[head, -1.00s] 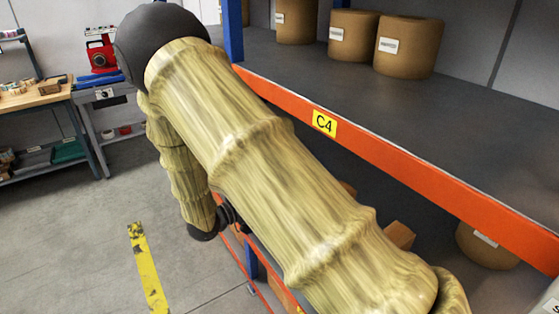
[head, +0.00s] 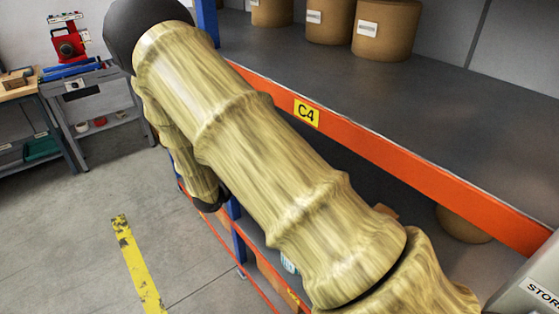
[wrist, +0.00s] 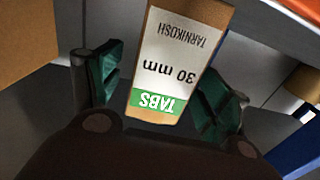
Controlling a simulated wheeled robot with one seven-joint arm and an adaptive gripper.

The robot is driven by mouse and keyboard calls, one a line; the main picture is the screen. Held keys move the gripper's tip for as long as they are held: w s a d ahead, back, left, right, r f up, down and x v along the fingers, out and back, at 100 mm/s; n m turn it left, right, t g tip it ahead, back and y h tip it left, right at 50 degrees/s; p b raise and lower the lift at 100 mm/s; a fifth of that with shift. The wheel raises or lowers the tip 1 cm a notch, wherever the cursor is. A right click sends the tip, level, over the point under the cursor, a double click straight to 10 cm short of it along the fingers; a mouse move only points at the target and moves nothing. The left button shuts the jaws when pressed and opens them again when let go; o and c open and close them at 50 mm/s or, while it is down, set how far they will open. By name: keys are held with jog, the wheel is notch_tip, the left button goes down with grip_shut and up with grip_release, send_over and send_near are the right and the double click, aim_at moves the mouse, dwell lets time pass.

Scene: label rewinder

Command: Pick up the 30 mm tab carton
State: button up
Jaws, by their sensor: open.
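The 30 mm tab carton (wrist: 176,62) is a brown box with a white label, upside down in the wrist view, reading "TABS", "30 mm" and "TARNIKOSH", with a green band. My gripper (wrist: 168,90) is open, one green-padded finger on each side of the carton's near end. Small gaps seem to show between the fingers and the carton; I cannot tell whether either touches. In the head view my arm hides the gripper and most of the lower shelf, and the carton cannot be made out there.
The orange shelf beam (head: 365,142) marked C4 runs above the lower shelf. Large brown rolls (head: 385,30) stand on the upper shelf. Another brown box (wrist: 25,45) is at the left in the wrist view. A blue post (wrist: 296,155) is at the right. Open floor lies left of the rack.

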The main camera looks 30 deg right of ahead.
jog(key=d, duration=0.1)
jog(key=w+d+p, duration=0.1)
jog(key=d, duration=0.1)
jog(key=shift+d, duration=0.25)
jog(key=shift+s+d, duration=0.15)
jog(key=shift+d, duration=0.1)
jog(key=c, duration=1.3)
